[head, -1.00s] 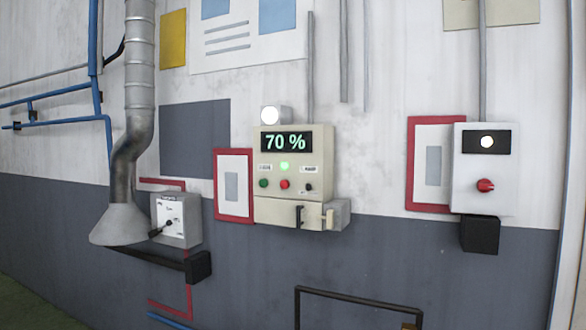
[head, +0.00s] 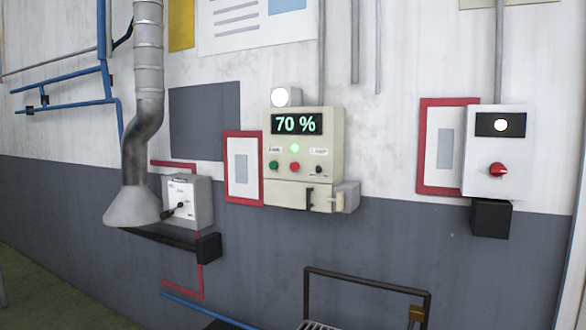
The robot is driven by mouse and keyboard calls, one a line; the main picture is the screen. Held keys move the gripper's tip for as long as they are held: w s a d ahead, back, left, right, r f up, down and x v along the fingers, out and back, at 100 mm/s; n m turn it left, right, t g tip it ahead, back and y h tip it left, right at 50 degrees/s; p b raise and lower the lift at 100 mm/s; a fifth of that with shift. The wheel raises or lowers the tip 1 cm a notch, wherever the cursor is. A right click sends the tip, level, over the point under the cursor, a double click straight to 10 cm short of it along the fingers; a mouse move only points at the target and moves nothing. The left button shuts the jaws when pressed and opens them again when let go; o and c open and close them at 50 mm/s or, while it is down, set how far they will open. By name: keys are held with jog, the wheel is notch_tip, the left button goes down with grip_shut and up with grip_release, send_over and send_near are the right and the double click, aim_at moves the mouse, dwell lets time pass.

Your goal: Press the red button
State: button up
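The red button (head: 295,167) is a small round knob on the front of a beige control box (head: 334,143) on the wall, near the middle of the head view. A green button (head: 273,165) sits to its left and a small black switch (head: 319,169) to its right. A display (head: 297,124) above reads 70 %, with a lit green lamp (head: 294,148) below it. My gripper is not in view.
A white box with a red rotary knob (head: 497,170) hangs at the right. A grey switch box (head: 187,201) and a metal duct (head: 147,110) are at the left. A dark rail frame (head: 365,279) stands low in front of the wall.

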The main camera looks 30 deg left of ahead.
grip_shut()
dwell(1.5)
